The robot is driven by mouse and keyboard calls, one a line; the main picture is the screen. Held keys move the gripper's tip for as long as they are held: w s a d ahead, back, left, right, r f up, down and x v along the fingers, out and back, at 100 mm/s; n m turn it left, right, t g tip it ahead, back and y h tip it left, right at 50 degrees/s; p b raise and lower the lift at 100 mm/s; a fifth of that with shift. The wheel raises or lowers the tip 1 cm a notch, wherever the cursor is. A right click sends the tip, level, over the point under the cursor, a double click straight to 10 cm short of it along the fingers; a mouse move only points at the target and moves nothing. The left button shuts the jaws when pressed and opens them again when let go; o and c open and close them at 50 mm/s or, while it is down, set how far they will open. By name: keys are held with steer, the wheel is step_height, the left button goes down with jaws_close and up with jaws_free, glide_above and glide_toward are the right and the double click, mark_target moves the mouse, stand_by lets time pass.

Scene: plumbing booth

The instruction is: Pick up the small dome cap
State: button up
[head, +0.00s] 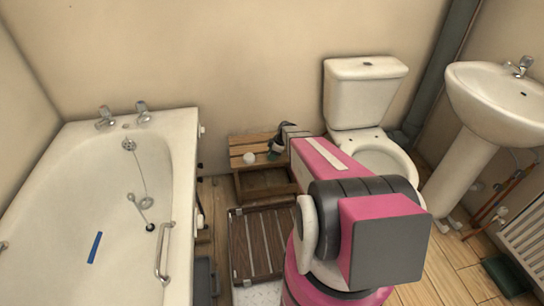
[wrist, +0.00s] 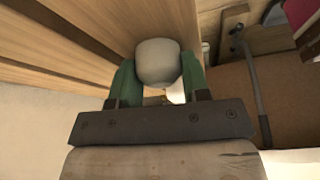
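The small dome cap is a pale, rounded piece. In the head view the cap (head: 249,157) shows at the top of the low wooden stool (head: 251,140), just left of my gripper (head: 273,154). In the wrist view the cap (wrist: 158,62) sits at the ends of the two green fingers of my gripper (wrist: 158,75), one finger on each side. The fingers are spread about as wide as the cap. The head view shows a small gap between cap and fingers. Contact with the fingers cannot be made out.
A bathtub (head: 185,135) stands at the left and a toilet (head: 365,90) at the right, close beside my arm. A brown slatted mat (head: 262,245) lies in front of the stool. A washbasin (head: 497,95) stands at the far right. In the wrist view wooden slats (wrist: 70,40) run close beside the cap.

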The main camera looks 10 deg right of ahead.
steer(key=shift+r, duration=0.15)
stand_by(0.3)
steer(key=shift+r, duration=0.45)
step_height(320, 180, up, 3)
steer(key=shift+r, duration=0.2)
steer(key=s+a+r, duration=0.5)
steer(key=s+r, duration=0.2)
steer(key=s, duration=0.3)
steer(key=shift+w+d+r+m+t+h, duration=0.95)
steer(key=shift+r+m, duration=1.7)
steer(key=shift+r, duration=2.25)
steer(key=shift+w+d+r+m+t+h, duration=0.5)
steer(key=shift+w+r+m, duration=1.5)
steer(key=shift+r, duration=2.95)
steer(key=shift+w+d+r+m+t+h, duration=0.5)
steer(key=shift+d+r+m+h, duration=0.55)
steer(key=shift+r+m, duration=3.05)
steer(key=shift+r+n, duration=0.85)
